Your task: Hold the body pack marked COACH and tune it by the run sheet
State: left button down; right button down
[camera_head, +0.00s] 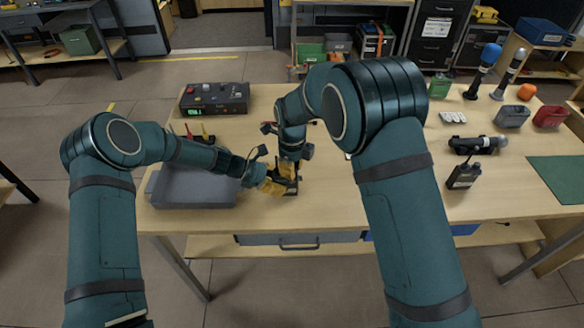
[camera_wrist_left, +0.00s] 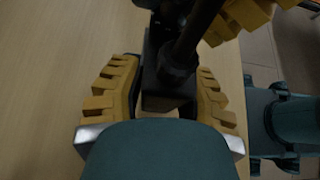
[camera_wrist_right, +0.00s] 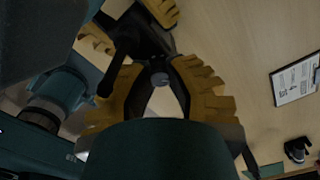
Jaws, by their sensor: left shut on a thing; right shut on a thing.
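A dark body pack (camera_head: 292,188) is held just above the front of the table, left of the middle. Its marking cannot be read. My left gripper (camera_head: 271,186) is shut on its body, which shows between the yellow fingers in the left wrist view (camera_wrist_left: 160,98). My right gripper (camera_head: 288,168) comes from above and is shut on the pack's top end; in the right wrist view its fingers close around a small dark round part (camera_wrist_right: 159,79). A clipboard with a printed sheet (camera_wrist_right: 296,79) lies on the table in the right wrist view; its text is too small to read.
A grey tray (camera_head: 168,199) lies by my left gripper, a black box with buttons (camera_head: 214,98) behind it. Another dark pack (camera_head: 463,176) stands at the right, near a dark device (camera_head: 470,145), small bins (camera_head: 511,117), microphones (camera_head: 486,63) and a green mat (camera_head: 559,178).

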pick_arm(q)
jog(key=shift+f, duration=0.1)
pick_arm(e)
jog(key=shift+n, duration=1.1)
jog(key=shift+n, duration=1.4)
jog(key=shift+n, duration=1.4)
jog(key=shift+n, duration=1.4)
